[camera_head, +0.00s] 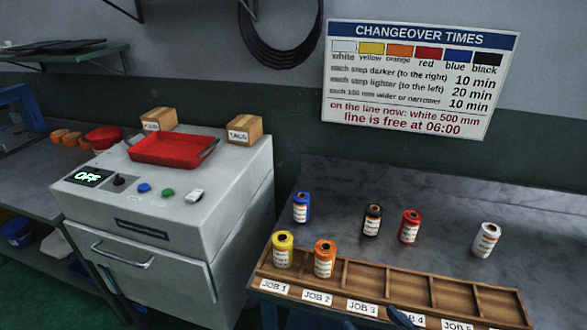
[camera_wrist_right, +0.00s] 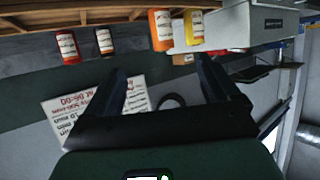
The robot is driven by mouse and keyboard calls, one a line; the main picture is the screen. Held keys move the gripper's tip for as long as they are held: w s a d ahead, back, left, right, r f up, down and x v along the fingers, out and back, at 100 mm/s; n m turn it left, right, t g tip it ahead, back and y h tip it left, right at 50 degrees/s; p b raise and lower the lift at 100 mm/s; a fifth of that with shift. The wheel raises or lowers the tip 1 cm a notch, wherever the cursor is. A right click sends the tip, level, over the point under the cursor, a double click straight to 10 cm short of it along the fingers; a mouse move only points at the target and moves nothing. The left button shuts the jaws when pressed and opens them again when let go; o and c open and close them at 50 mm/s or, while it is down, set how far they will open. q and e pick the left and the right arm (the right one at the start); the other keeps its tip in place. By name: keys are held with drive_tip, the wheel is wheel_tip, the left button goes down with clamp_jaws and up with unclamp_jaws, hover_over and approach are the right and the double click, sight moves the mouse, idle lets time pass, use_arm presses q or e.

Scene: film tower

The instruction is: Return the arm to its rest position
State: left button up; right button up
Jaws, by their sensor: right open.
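My right gripper (camera_wrist_right: 163,66) is open and empty in its wrist view, its two dark fingers wide apart. In the head view only a dark blue tip of it (camera_head: 400,316) shows at the bottom edge, in front of the wooden rack (camera_head: 415,283). The yellow roll (camera_head: 282,250) stands upright in the JOB 1 compartment, and the orange roll (camera_head: 324,259) in JOB 2. Blue (camera_head: 301,207), black (camera_head: 372,220), red (camera_head: 409,226) and white (camera_head: 487,240) rolls stand on the grey table behind the rack. My left gripper is not seen.
A grey machine (camera_head: 150,225) with an OFF display and a red tray (camera_head: 170,150) stands left of the table. Two cardboard boxes (camera_head: 159,119) (camera_head: 244,130) sit at its back. A changeover times sign (camera_head: 420,80) hangs on the wall. The table's back right is clear.

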drive_tip(key=s+f+m+g+h+p, duration=0.15)
drive_tip(key=f+g+p, duration=0.25)
drive_tip(key=f, duration=0.7)
drive_tip(key=s+f+m+g+p, duration=0.3)
drive_tip(key=f+g, duration=0.1)
drive_tip(key=f, duration=0.8)
use_arm(q)
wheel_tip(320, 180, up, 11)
drive_tip(key=p, duration=0.4)
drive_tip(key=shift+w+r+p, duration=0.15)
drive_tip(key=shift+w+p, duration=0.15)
drive_tip(key=shift+p, duration=0.1)
use_arm(e)
drive_tip(key=s+a+f+m+g, duration=0.1)
drive_tip(key=s+f+g, duration=0.2)
drive_tip(key=s+f, duration=0.2)
drive_tip(key=s+a+f+m+g, duration=0.1)
drive_tip(key=s+f, duration=0.4)
drive_tip(key=s, duration=0.6)
drive_tip(key=shift+a+f+m+g+y, duration=0.4)
drive_tip(key=shift+m+g, duration=0.25)
drive_tip(key=shift+g, duration=0.25)
